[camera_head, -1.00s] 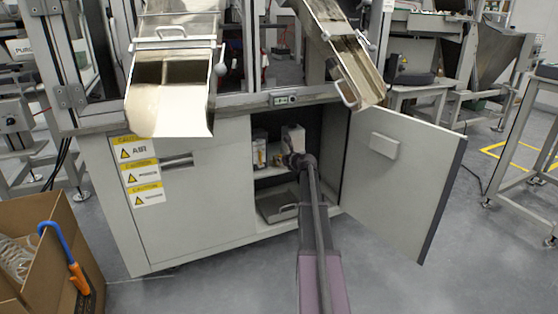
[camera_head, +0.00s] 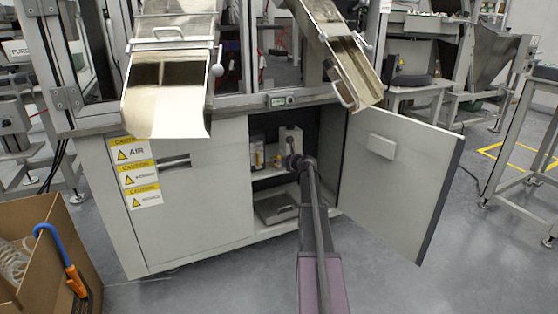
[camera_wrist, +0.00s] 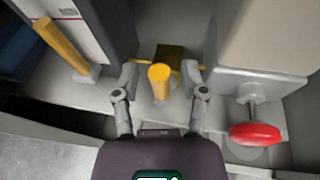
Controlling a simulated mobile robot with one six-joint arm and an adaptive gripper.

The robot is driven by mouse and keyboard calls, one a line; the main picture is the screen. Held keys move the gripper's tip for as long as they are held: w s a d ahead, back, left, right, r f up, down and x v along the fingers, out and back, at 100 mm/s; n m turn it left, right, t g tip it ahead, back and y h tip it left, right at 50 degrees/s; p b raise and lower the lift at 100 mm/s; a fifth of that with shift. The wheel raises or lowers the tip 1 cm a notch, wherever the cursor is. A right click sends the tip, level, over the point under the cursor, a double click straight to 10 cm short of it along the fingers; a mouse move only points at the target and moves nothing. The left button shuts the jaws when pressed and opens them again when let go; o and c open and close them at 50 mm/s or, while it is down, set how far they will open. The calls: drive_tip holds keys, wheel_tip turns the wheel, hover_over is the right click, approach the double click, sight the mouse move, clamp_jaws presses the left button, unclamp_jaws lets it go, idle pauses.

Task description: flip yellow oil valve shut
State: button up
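In the wrist view, a yellow post-like handle (camera_wrist: 160,82) stands between the two fingers of my gripper (camera_wrist: 161,88). A darker yellow block (camera_wrist: 169,56) with a yellow cross bar lies just behind it. The fingers are open, one on each side of the handle, with gaps visible. I cannot tell whether this handle is the oil valve. A second, longer yellow handle (camera_wrist: 62,47) leans at the left. In the head view, my arm reaches into the open cabinet, and its end is small and partly hides the fittings.
A red knob (camera_wrist: 255,134) on a grey stem is right of my gripper. The open cabinet door (camera_head: 395,175) stands at the right. A grey tray-like box (camera_head: 277,207) lies on the cabinet floor. A cardboard box (camera_head: 48,255) is at the lower left.

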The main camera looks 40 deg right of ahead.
idle(0.4)
drive_tip(key=shift+a+n+g+h+p, duration=0.35)
drive_tip(key=shift+a+n+h, duration=0.25)
drive_tip(key=shift+n, duration=0.6)
drive_tip(key=shift+w+a+f+n+h, duration=0.15)
drive_tip(key=shift+n+h, duration=0.15)
drive_tip(key=shift+n, duration=0.2)
drive_tip(key=shift+s+a+f+n+h, duration=0.1)
drive_tip(key=shift+n+h, duration=0.2)
drive_tip(key=shift+n, duration=0.2)
drive_tip(key=shift+s+a+r, duration=0.1)
drive_tip(key=shift+s+r, duration=0.1)
drive_tip(key=shift+s, duration=0.05)
drive_tip(key=p+v, duration=0.5)
drive_tip(key=v, duration=0.9)
drive_tip(key=w+a+n+g+y+p, duration=0.1)
drive_tip(key=a+n+g+y+p, duration=0.3)
drive_tip(key=a+n, duration=0.8)
drive_tip(key=shift+w+a+f+n+y+p, duration=0.25)
drive_tip(key=shift+w+a+n+y+p, duration=0.25)
drive_tip(key=shift+a, duration=5.2)
drive_tip(key=shift+s+a+g, duration=0.1)
drive_tip(key=shift+s+g, duration=0.05)
drive_tip(key=shift+g, duration=0.1)
